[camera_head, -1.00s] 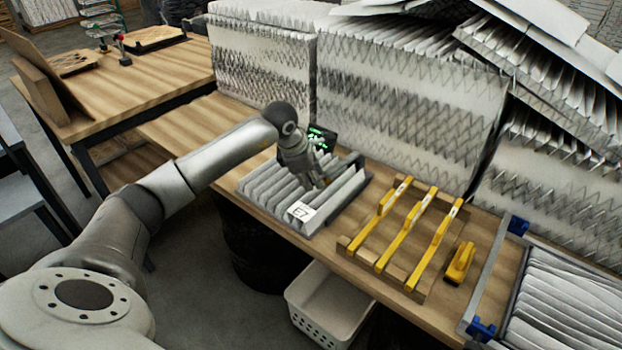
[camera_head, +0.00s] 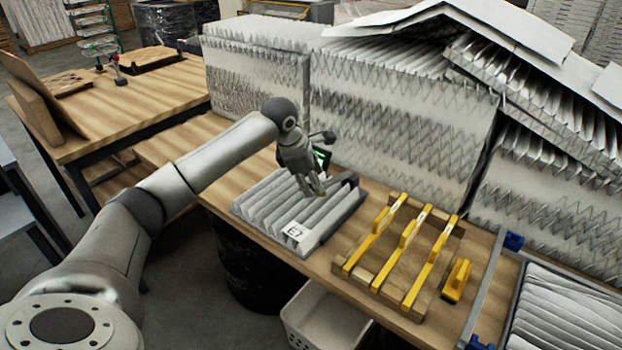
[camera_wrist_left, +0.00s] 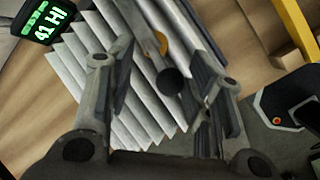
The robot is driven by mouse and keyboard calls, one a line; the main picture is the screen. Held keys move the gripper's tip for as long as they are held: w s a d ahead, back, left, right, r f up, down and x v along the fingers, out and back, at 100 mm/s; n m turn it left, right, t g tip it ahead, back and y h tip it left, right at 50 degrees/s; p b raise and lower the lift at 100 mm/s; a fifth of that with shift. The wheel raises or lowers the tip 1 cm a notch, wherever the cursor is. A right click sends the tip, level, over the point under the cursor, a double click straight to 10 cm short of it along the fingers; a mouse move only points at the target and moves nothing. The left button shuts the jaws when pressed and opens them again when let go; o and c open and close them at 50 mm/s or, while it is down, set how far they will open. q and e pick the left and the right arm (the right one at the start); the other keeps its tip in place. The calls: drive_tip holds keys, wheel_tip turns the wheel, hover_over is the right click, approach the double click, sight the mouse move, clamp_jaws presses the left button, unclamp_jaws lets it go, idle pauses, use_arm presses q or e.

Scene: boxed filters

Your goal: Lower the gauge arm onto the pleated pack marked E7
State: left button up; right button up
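The pleated pack (camera_head: 285,205) is a grey tray of white folds on the bench, with a white E7 label (camera_head: 295,232) at its front corner. Its folds fill the middle of the left wrist view (camera_wrist_left: 95,75). My left gripper (camera_head: 317,188) is over the pack's right part, pointing down. In the left wrist view its fingers (camera_wrist_left: 165,85) stand apart. A bar with a round dark knob (camera_wrist_left: 172,81), seemingly the gauge arm, shows between them; I cannot tell whether they touch it. A display with green characters (camera_wrist_left: 50,22) stands beside the pack. My right gripper is out of view.
A wooden rack with yellow bars (camera_head: 408,250) and a small yellow tool (camera_head: 457,281) lie right of the pack. Tall pleated stacks (camera_head: 395,125) stand behind. A blue-cornered frame (camera_head: 487,285) is at the right. A white basket (camera_head: 325,318) is below the bench's front edge.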

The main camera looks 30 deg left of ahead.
use_arm(q)
drive_tip(key=shift+s+r, duration=0.15)
drive_tip(key=shift+r, duration=0.05)
drive_tip(key=v, duration=1.1)
drive_tip(key=shift+r, duration=0.3)
